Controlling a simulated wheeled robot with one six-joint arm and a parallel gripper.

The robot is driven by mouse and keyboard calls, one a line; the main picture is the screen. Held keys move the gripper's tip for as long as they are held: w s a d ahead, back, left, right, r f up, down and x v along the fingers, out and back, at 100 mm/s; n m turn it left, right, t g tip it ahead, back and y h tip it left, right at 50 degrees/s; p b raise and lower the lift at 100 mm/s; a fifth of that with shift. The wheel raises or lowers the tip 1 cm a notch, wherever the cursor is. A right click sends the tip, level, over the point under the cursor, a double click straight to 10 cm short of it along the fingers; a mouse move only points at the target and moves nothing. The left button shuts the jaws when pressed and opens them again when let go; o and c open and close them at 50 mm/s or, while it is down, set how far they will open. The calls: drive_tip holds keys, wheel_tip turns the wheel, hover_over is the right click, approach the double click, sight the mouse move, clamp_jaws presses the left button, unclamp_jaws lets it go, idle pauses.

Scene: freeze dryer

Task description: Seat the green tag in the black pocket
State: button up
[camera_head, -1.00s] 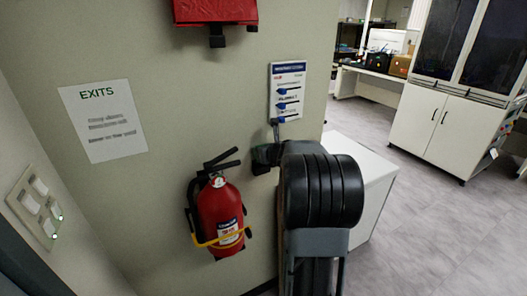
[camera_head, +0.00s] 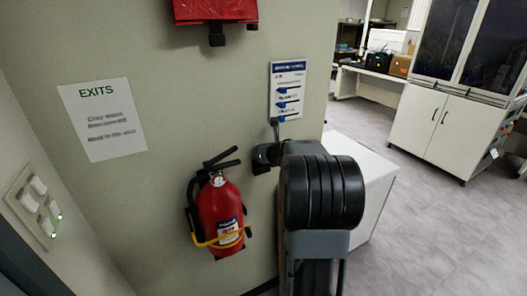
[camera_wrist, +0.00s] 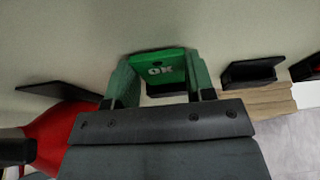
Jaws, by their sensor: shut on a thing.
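The green tag (camera_wrist: 158,70), marked "OK" in white, sits between the two fingers of my gripper (camera_wrist: 160,84) in the wrist view. The gripper is shut on it, close to the pale wall. A dark edge shows below the tag; I cannot tell whether it is part of the tag or of a pocket. A black pocket (camera_wrist: 250,73) is on the wall to the right, apart from the tag. In the head view my gripper (camera_head: 264,155) is small and dark against the wall, and the tag is mostly hidden.
A red fire extinguisher (camera_head: 220,215) hangs on the wall left of my gripper and also shows in the wrist view (camera_wrist: 62,132). A poster (camera_head: 288,90) is above the gripper. A white cabinet (camera_head: 368,185) stands to the right. Open floor lies further right.

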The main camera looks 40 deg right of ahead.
drive_tip(key=shift+f, duration=0.25)
drive_tip(key=shift+f+b, duration=0.35)
drive_tip(key=shift+b, duration=0.25)
drive_tip(key=shift+f+b, duration=0.4)
drive_tip(key=shift+b, duration=0.1)
drive_tip(key=shift+f+b, duration=0.7)
drive_tip(key=shift+b, duration=0.05)
drive_tip(key=shift+f+b, duration=0.45)
drive_tip(key=shift+b, duration=0.15)
idle(0.3)
drive_tip(key=o, duration=1)
drive_tip(key=shift+c, duration=0.2)
